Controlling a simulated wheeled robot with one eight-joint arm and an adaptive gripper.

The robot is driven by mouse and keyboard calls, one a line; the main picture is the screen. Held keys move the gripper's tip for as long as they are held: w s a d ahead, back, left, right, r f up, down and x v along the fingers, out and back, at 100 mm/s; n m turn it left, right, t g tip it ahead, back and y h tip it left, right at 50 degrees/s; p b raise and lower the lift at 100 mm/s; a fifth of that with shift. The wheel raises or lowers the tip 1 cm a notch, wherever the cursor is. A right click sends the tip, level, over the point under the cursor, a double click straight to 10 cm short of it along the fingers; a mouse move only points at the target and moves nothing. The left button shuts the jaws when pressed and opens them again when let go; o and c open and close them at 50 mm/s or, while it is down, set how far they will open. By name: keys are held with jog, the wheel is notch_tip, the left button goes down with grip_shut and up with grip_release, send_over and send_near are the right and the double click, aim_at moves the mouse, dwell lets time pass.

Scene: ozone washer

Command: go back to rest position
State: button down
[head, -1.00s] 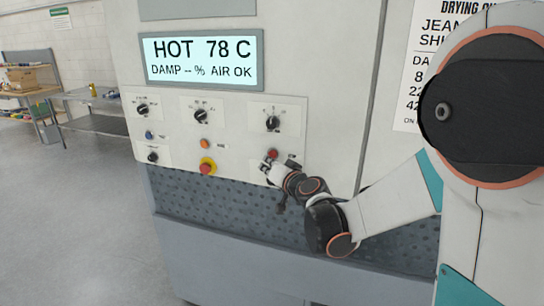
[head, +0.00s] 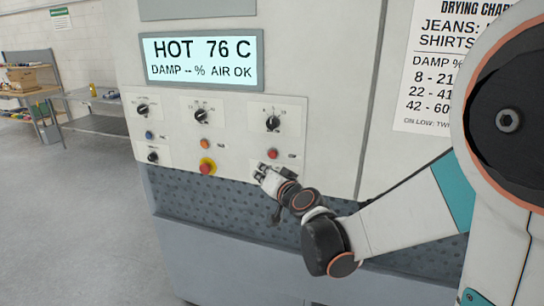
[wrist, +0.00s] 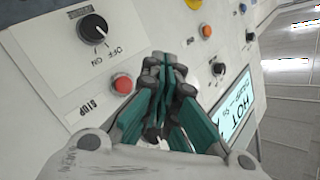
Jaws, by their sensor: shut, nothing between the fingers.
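My gripper (head: 262,172) is in front of the lower right part of the washer's control panel (head: 225,160) in the head view, just below the red button (head: 272,154). In the wrist view its teal and dark fingers (wrist: 160,75) are together with nothing between them. The red button also shows in the wrist view (wrist: 122,84), left of the fingers and apart from them. A black ON/OFF knob (wrist: 93,28) is at the upper left there. In the head view, part of the panel's lower right corner is hidden behind my gripper.
The display (head: 203,60) reads HOT 76 C, DAMP -- %, AIR OK. A red emergency button with a yellow collar (head: 207,167) is left of my gripper. A drying chart (head: 428,70) hangs at the right. Shelving (head: 95,112) stands far left, with open floor before it.

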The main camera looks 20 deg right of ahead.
jog(key=s+a+f+n+g+b, duration=0.2)
jog(key=s+f+g+b, duration=0.15)
jog(key=s, duration=0.45)
jog(key=s+a+f+n+g+b, duration=0.2)
jog(key=s+f+b, duration=0.25)
jog(key=s, duration=0.35)
jog(key=s+d+f+g+h+b, duration=0.1)
jog(key=s+d+f+g+b, duration=0.1)
jog(key=s+f, duration=0.3)
jog(key=s+d+f+n+g+h+b, duration=0.1)
jog(key=s+d+f+b, duration=0.2)
jog(key=s+f, duration=0.3)
jog(key=s, duration=0.4)
jog(key=shift+s+n+g+h, duration=0.3)
jog(key=shift+s+g, duration=0.05)
jog(key=shift+s, duration=0.05)
